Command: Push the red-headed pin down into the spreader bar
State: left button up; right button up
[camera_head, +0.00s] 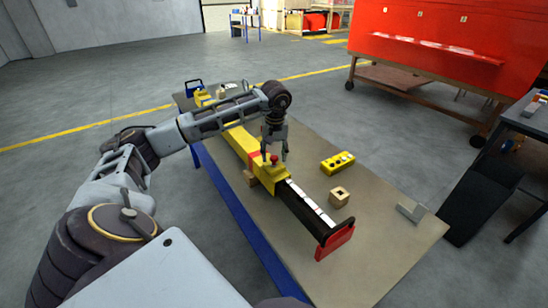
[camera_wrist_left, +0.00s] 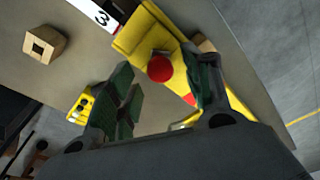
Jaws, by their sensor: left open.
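The red-headed pin (camera_head: 274,158) stands at the near end of the yellow sleeve of the spreader bar (camera_head: 241,144). In the left wrist view its round red head (camera_wrist_left: 160,68) shows above the yellow bar (camera_wrist_left: 150,37). My left gripper (camera_head: 274,152) hangs over the bar, pointing down, with its fingers near the pin. In the left wrist view the open left gripper (camera_wrist_left: 165,90) has one finger on each side of the red head as seen from the camera. I cannot tell whether a finger touches it. The pin's shaft is hidden. My right gripper is not in view.
The bar lies along the table (camera_head: 375,235), its dark inner beam (camera_head: 308,208) ending in a red plate (camera_head: 335,243). A yellow control box (camera_head: 338,162), a wooden block with a hole (camera_head: 339,197) and a grey bracket (camera_head: 411,212) lie right of it. The table's near-right area is clear.

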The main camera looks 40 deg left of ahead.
pick_arm(q)
notch_tip(320, 180, up, 9)
jog(key=shift+s+d, duration=0.35)
jog(key=shift+d, duration=0.05)
jog(key=shift+s, duration=0.1)
dwell(1.1)
